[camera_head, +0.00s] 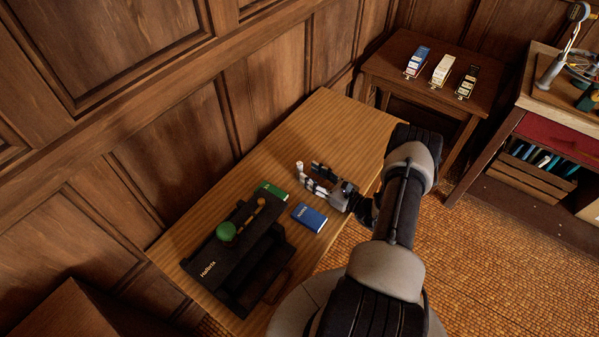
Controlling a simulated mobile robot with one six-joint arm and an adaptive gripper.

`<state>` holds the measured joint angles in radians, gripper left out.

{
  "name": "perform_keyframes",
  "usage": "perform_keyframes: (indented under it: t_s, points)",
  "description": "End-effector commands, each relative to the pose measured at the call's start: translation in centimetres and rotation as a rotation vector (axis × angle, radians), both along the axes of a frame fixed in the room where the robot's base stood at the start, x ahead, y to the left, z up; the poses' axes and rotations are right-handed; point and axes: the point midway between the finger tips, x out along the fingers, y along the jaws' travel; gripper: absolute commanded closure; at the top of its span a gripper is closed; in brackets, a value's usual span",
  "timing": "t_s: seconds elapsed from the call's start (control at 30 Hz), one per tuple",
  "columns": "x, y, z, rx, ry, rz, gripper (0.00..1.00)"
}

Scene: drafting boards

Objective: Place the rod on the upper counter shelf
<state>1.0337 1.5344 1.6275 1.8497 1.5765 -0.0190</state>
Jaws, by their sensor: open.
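A black stand lettered in gold (208,270), with a raised upper ledge and a lower front part, sits on the wooden table; I cannot tell whether it is the counter shelf. A thin brown rod-like piece (249,218) lies on its upper ledge beside a green ball (226,231). A small pale upright cylinder (299,168) is at the tips of my gripper (307,178); I cannot tell which piece is the task's rod. My gripper is open, low over the table, right of the stand. Whether the fingers touch the cylinder is unclear.
The table (335,120) is bare toward the back. A dark side table (425,57) holds three small boxed items. A cabinet (555,130) stands at right.

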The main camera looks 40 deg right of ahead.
Motion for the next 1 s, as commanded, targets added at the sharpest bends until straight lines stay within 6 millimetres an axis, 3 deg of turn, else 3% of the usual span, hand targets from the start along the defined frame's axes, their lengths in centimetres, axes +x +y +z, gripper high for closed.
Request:
perform_keyframes:
  t_s: [0.4, 0.7, 1.0]
  points:
    - [4.6, 1.7, -0.6, -0.002, -0.001, 0.002, 0.59]
    - [5.1, 1.8, -0.5, -0.001, 0.0, 0.0, 0.59]
    - [5.1, 1.8, -0.5, -0.001, 0.0, 0.0, 0.79]
